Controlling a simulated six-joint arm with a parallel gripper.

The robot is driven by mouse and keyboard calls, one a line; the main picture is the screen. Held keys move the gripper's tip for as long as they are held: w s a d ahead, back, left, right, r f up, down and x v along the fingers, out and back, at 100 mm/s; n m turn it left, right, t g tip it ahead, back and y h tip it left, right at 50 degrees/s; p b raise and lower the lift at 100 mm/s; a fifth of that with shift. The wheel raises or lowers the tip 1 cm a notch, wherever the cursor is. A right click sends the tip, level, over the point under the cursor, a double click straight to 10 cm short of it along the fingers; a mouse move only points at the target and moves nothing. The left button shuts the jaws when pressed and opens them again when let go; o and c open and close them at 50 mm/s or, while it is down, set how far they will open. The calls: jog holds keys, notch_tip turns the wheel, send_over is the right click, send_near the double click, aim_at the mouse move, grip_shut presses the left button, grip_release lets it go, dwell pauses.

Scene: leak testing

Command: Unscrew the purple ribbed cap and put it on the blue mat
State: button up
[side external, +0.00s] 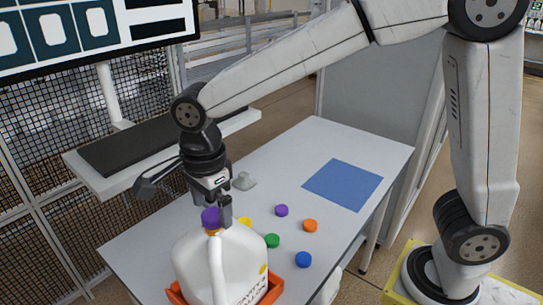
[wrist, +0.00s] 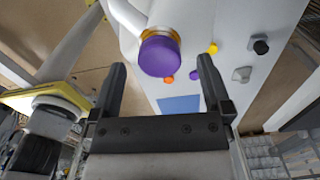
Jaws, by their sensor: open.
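The purple ribbed cap (side external: 210,215) sits on the neck of a white jug (side external: 225,262), with a thin orange-gold band beneath it. In the wrist view the cap (wrist: 160,55) lies centred between the fingertips and slightly beyond them, with a gap on each side. My gripper (side external: 219,208) is open and empty, pointing down at the cap; it also shows in the wrist view (wrist: 161,66). One finger hides part of the jug top in the side view. The blue mat (side external: 343,185) lies flat and bare at the table's far right.
The jug stands in an orange tray (side external: 274,287). Loose purple (side external: 281,210), orange (side external: 310,226), green (side external: 272,241), blue (side external: 304,260) and yellow (side external: 246,222) caps lie on the white table. A grey piece (side external: 244,181) lies behind. The table around the mat is clear.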

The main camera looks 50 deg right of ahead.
jog(key=shift+f, duration=1.1)
grip_shut()
jog(key=shift+f, duration=0.1)
jog(key=n, duration=0.8)
jog(key=shift+n, duration=0.4)
grip_release()
